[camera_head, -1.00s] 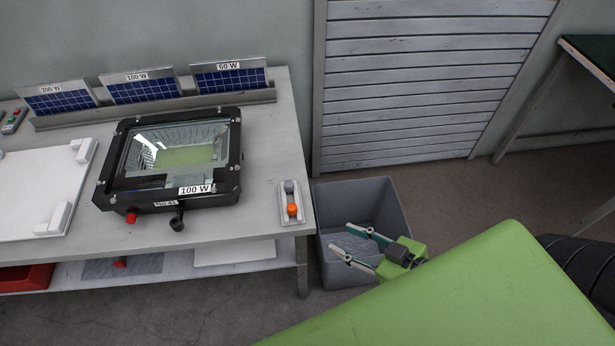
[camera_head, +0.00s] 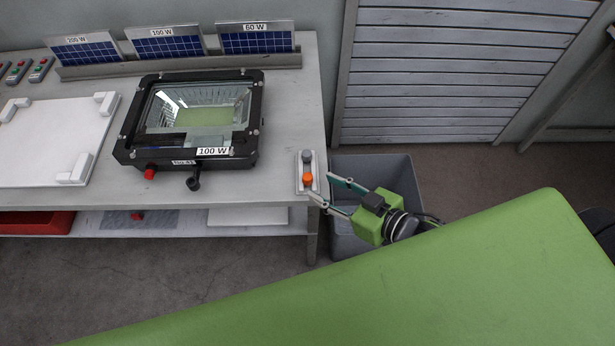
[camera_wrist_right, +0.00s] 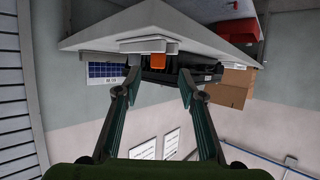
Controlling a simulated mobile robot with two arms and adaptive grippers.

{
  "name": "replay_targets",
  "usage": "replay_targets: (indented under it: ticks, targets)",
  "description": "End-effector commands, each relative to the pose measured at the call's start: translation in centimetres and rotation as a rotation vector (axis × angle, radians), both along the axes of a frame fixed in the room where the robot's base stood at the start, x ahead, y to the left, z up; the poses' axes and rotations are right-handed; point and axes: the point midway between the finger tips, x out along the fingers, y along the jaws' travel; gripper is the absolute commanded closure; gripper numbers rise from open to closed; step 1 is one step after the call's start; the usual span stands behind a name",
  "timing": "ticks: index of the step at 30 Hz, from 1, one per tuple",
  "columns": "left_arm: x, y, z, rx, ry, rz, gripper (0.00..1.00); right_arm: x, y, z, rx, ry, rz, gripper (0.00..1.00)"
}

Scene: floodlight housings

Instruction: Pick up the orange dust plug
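The orange dust plug (camera_head: 308,179) stands in a small light tray (camera_head: 300,187) at the right front edge of the table, in front of a grey plug (camera_head: 307,157). In the right wrist view the orange plug (camera_wrist_right: 158,61) shows ahead, between the fingertips and a little beyond them. My right gripper (camera_head: 322,188) is open and empty, its fingers pointing at the tray from the right. Whether a fingertip touches the tray edge is unclear. My left gripper is not in view.
A black floodlight housing (camera_head: 252,146) marked 100 W sits on the table (camera_head: 255,186), left of the tray. Small solar panels (camera_head: 255,38) stand behind it. A grey bin (camera_head: 405,172) is on the floor below my right gripper. A white board (camera_head: 45,140) lies at left.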

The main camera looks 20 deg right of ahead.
Motion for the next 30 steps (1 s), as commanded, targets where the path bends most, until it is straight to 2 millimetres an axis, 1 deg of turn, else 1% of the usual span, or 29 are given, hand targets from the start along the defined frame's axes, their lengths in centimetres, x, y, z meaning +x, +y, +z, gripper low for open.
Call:
replay_targets:
  ticks: [5,11,15,19,26,27,29,30]
  targets:
    - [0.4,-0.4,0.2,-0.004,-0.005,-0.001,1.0,0.7,0.2,-0.2,-0.001,-0.001,-0.001,0.63]
    - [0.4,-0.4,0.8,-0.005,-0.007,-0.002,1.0,2.7,1.1,-0.5,-0.001,-0.003,0.0,0.63]
    - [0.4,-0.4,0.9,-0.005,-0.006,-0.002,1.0,4.0,1.8,-1.2,-0.001,-0.002,-0.001,0.63]
    - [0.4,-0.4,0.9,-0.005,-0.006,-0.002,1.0,4.6,2.2,-1.6,-0.001,-0.001,-0.001,0.63]
    - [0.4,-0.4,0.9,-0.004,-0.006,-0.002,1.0,4.7,2.3,-1.7,-0.001,0.0,0.0,0.63]
    - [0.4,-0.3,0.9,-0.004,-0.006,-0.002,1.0,4.7,2.3,-1.7,-0.001,0.0,0.0,0.66]
    - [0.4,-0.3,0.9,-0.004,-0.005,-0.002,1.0,4.7,2.3,-1.7,-0.001,0.0,0.0,0.81]
    - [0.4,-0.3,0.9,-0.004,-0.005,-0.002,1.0,4.7,2.3,-1.7,-0.001,0.0,0.0,0.92]
